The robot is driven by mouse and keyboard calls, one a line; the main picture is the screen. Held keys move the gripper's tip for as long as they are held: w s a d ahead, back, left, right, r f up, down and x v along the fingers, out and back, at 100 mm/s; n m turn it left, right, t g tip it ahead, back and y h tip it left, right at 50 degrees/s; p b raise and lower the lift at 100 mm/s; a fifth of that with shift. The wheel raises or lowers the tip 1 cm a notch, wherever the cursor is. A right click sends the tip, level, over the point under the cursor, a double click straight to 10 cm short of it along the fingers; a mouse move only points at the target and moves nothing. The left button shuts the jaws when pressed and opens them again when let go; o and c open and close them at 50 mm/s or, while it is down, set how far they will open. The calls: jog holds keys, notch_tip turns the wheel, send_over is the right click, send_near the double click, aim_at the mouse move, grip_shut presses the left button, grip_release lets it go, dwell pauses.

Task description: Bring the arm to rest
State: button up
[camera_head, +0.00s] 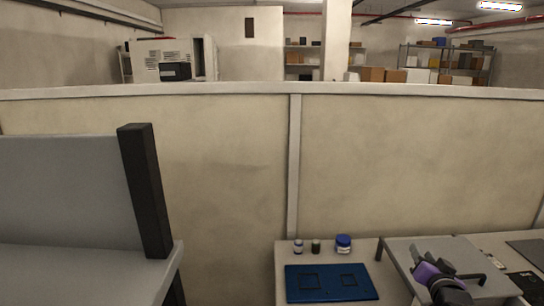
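My arm shows at the lower right, dark with a purple section, reaching in over a light grey surface. My gripper (418,257) is at its far end, small in the view, above or near the grey surface (455,250). I cannot tell whether its fingers are apart or closed, or whether it touches the surface. Nothing held can be made out.
A blue tray (330,283) with two square outlines lies on the table left of my gripper. Behind it stand a blue-lidded jar (343,243) and two small bottles (298,246) (316,246). A beige partition (200,180) stands behind. A grey bench (80,265) is at left.

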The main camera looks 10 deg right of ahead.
jog(key=s+a+f+n+t+y, duration=0.1)
jog(key=s+a+n+t, duration=0.1)
jog(key=s+a, duration=0.75)
jog(key=s+a+f+n+t, duration=0.1)
jog(key=s+a+f+n, duration=0.15)
jog(key=s+a, duration=0.7)
jog(key=s+a+n+y, duration=0.2)
jog(key=s+a, duration=0.3)
jog(key=s, duration=0.3)
jog(key=s+a+r+n+g+y, duration=0.1)
jog(key=s+a+y, duration=0.1)
jog(key=s+a, duration=0.3)
jog(key=s+a+n+g+y, duration=0.1)
jog(key=s+a, duration=0.4)
jog(key=s, duration=0.7)
jog(key=shift+s+a+r+n+y, duration=0.15)
jog(key=shift+a+r+n+y, duration=0.2)
jog(key=shift+n+y, duration=0.4)
